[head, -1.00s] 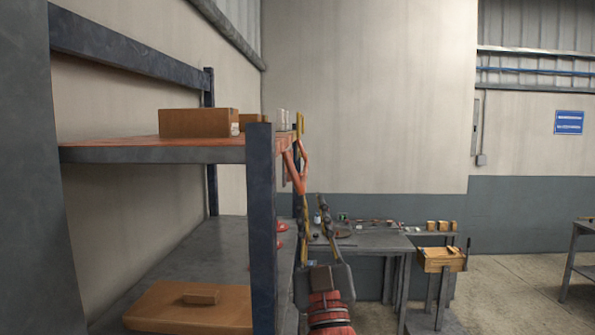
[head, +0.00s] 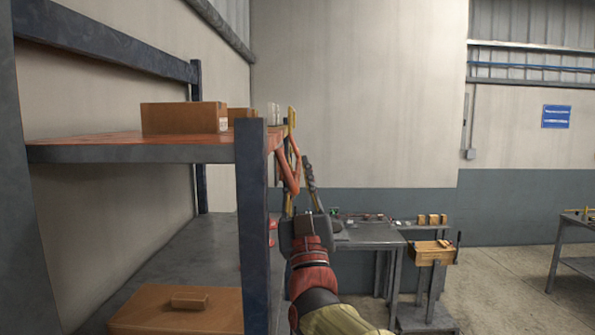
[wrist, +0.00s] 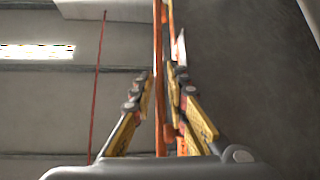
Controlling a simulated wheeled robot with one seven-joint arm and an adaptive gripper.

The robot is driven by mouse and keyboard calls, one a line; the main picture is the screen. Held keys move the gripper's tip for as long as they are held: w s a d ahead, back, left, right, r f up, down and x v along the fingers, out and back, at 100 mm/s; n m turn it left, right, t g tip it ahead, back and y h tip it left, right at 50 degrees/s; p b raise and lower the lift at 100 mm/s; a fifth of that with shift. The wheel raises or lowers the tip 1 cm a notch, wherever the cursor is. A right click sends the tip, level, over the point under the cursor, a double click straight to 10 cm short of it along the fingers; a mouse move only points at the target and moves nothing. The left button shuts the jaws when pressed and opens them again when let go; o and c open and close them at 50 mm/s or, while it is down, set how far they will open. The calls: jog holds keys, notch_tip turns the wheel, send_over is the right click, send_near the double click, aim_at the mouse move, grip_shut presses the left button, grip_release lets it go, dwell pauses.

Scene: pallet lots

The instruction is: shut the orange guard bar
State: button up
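The orange guard bar (head: 286,171) hangs at a slant by the right end of the rack's upper shelf in the head view. In the wrist view a long thin orange bar (wrist: 158,70) runs up the picture between my two fingers. My gripper (wrist: 159,78) is open, with one yellow and grey finger on each side of that bar and some gap visible. In the head view my gripper (head: 298,183) is at the bar's lower part, just right of the rack post. Whether a finger touches the bar I cannot tell.
The rack's dark blue post (head: 252,230) stands close left of my arm. Cardboard boxes (head: 184,118) sit on the upper shelf, and a brown lidded box (head: 180,312) lies below. A grey workbench (head: 368,236) and a wooden box on a stand (head: 432,253) are beyond, right.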

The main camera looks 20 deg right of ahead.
jog(key=c, duration=0.4)
grip_shut()
dwell(0.4)
